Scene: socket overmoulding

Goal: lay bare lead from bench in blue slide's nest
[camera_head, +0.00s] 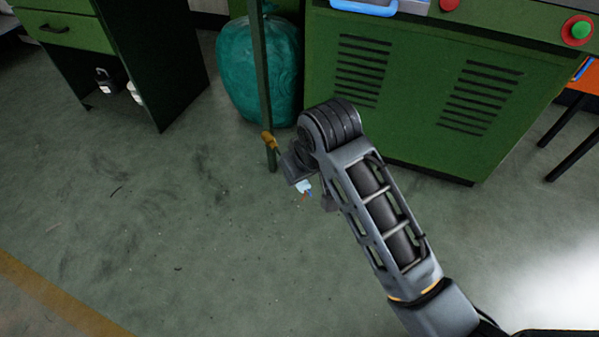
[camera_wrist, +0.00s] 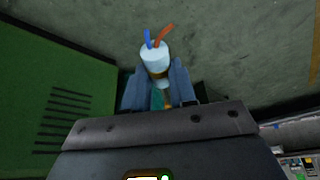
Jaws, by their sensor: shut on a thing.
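The bare lead shows in the wrist view as a pale cylindrical end (camera_wrist: 155,60) with a blue and an orange wire sticking out of it. My gripper (camera_wrist: 157,82) is shut on it, with a finger on either side. In the head view the lead (camera_head: 303,187) is small, held above the floor below my bent wrist, and my gripper (camera_head: 312,188) is partly hidden by the arm. The blue slide cannot be made out for sure; a blue handle-like part (camera_head: 364,8) shows at the top edge of the green machine. No nest is visible.
The green machine (camera_head: 420,105) with vents and red and green buttons stands behind my arm. A thin green post (camera_head: 261,70) and a teal sack (camera_head: 235,75) are left of it. A green desk (camera_head: 75,35) is far left, an orange table (camera_head: 590,78) far right. The floor is open.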

